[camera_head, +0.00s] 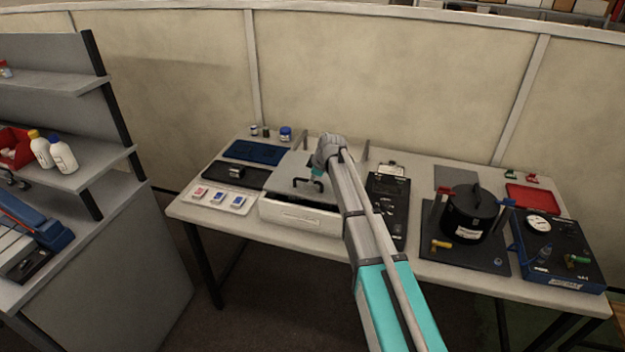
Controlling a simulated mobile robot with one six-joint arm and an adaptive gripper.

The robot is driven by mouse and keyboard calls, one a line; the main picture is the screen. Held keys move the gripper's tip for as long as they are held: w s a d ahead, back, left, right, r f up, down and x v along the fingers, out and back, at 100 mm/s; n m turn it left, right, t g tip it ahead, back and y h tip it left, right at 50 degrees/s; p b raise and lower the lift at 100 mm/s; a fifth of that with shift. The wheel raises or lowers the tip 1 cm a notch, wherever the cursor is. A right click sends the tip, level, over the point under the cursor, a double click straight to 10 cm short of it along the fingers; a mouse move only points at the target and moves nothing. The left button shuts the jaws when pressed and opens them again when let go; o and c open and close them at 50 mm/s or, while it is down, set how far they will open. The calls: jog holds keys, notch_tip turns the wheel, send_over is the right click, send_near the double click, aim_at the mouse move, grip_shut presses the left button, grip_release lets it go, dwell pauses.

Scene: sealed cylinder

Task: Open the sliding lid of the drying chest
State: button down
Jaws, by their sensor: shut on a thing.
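The drying chest (300,217) is a low white box in the middle of the table's front part. Its grey sliding lid (285,174) lies on top and reaches behind the box. A dark gap shows between the lid's front edge and the chest's front wall. My gripper (313,184) is at the lid's dark handle, near the lid's front right, and is shut on it. The fingertips are small here, and my arm hides the right side of the chest and lid.
A dark blue tray (258,151) and a white tray with several small boxes (216,199) lie left. A black pot (468,211) and blue gauge box (557,256) stand farther right.

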jog(key=w+d, duration=0.1)
jog(key=w, duration=0.4)
jog(key=w+d, duration=0.2)
jog(key=w, duration=0.4)
jog(key=w+d, duration=0.2)
jog(key=w, duration=0.3)
jog(key=shift+w, duration=0.25)
jog(key=c, duration=0.6)
grip_release()
jog(key=shift+c, duration=0.2)
jog(key=shift+s+a, duration=0.1)
